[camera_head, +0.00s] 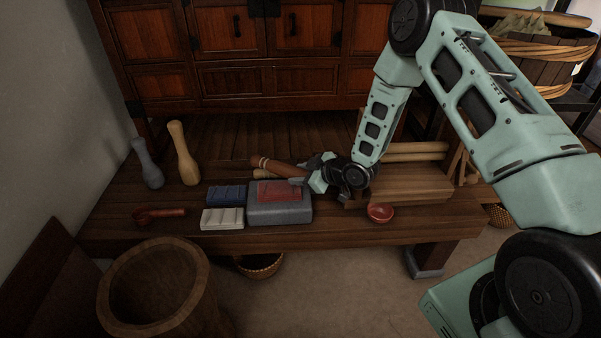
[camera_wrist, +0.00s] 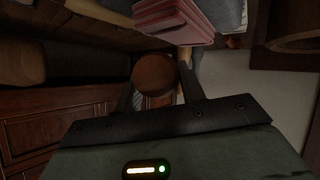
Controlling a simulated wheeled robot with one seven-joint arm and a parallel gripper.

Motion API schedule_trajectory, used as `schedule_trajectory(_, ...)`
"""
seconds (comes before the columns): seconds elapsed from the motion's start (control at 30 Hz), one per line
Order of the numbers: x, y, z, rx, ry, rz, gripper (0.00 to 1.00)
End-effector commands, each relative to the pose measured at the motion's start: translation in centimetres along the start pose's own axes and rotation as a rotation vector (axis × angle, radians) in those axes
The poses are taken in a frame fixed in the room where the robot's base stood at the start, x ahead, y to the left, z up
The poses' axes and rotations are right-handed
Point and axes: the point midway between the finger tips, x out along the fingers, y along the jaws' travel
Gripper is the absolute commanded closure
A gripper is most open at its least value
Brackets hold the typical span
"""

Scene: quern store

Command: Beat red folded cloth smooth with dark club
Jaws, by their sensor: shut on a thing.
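The red folded cloth (camera_head: 280,191) lies on top of a grey stone block (camera_head: 293,213) on the low wooden bench. It also shows at the top of the wrist view (camera_wrist: 175,22). My gripper (camera_head: 309,181) is just right of the block and shut on the dark club (camera_head: 280,168), a reddish-brown one. In the head view the club points left from the jaws, behind the cloth in the picture and apart from it. In the wrist view its round brown end (camera_wrist: 154,75) shows between the fingers. The grip itself is partly hidden.
Left of the block lie a blue folded cloth (camera_head: 226,196) and a white one (camera_head: 222,218). A grey club (camera_head: 147,165) and a pale club (camera_head: 184,155) stand further left. A small red bowl (camera_head: 380,212) sits right. A wooden tub (camera_head: 155,285) stands in front.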

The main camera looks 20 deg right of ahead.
Motion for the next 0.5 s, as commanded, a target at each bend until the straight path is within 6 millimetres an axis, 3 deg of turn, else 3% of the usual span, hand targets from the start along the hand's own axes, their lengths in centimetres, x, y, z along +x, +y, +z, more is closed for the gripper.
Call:
schedule_trajectory(0.33, 0.0, 0.0, -0.1, 0.0, 0.001, 0.001, 1.0)
schedule_trajectory(0.5, 0.7, -0.3, 1.1, 0.0, 0.001, 0.0, 1.0)
